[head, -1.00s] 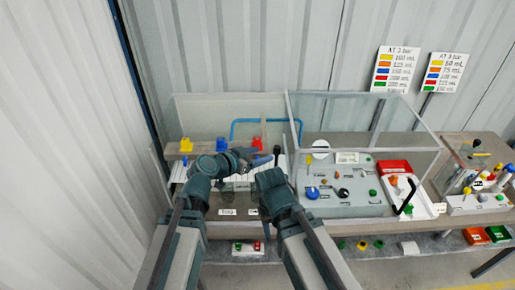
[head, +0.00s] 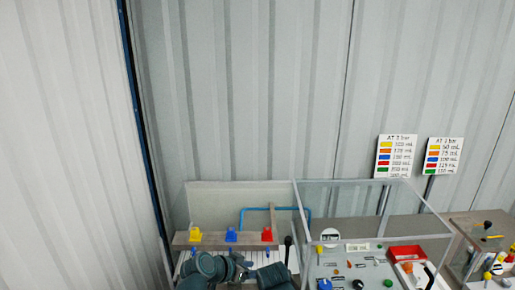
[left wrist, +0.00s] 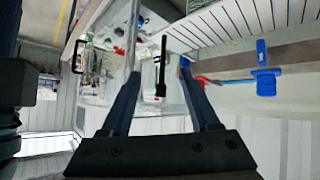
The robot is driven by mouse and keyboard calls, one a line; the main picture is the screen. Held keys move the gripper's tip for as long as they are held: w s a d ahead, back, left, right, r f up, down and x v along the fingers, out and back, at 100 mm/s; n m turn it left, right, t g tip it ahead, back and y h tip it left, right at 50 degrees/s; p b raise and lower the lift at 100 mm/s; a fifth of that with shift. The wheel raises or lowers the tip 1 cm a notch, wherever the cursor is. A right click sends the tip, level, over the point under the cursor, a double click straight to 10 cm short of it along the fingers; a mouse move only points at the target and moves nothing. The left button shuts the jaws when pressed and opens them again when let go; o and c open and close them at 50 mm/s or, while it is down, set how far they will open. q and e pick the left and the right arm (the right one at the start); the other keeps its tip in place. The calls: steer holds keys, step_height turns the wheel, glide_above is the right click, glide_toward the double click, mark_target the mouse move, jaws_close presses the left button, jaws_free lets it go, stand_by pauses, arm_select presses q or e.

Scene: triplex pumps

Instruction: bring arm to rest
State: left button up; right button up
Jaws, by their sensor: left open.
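My left gripper (left wrist: 160,75) is open in the left wrist view, its two dark fingers apart with nothing held between them. A black upright handle shows between the fingers, beyond them. In the head view, the dark joints of my left arm (head: 205,268) show at the bottom edge, in front of the bench. A dark part of my right arm (head: 272,277) shows beside it at the bottom edge. I cannot make out my right gripper's fingers.
A clear-walled case (head: 362,188) stands right of my arms. Yellow (head: 195,235), blue (head: 231,235) and red (head: 267,234) pieces sit on a wooden ledge behind them. A red tray (head: 406,253) is farther right. Two colour charts (head: 396,157) stand at the back.

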arm_select(q)
steer(key=s+a+f+n+g+y+b, duration=0.1)
steer(key=s+a+f+n+g+y, duration=0.3)
steer(key=a, duration=0.4)
steer(key=s+a+f+n+g+y+b, duration=0.1)
steer(key=s+a+f+n+g+y, duration=0.2)
steer(key=s+a+f, duration=0.4)
steer(key=s+d+f+m+y+b, duration=0.2)
steer(key=s+d+f+m+b, duration=0.1)
steer(key=d+f+b, duration=0.6)
step_height(320, 180, down, 4)
steer(key=b, duration=0.4)
steer(key=shift+s+d+r, duration=0.2)
steer(key=shift+s+d, duration=0.2)
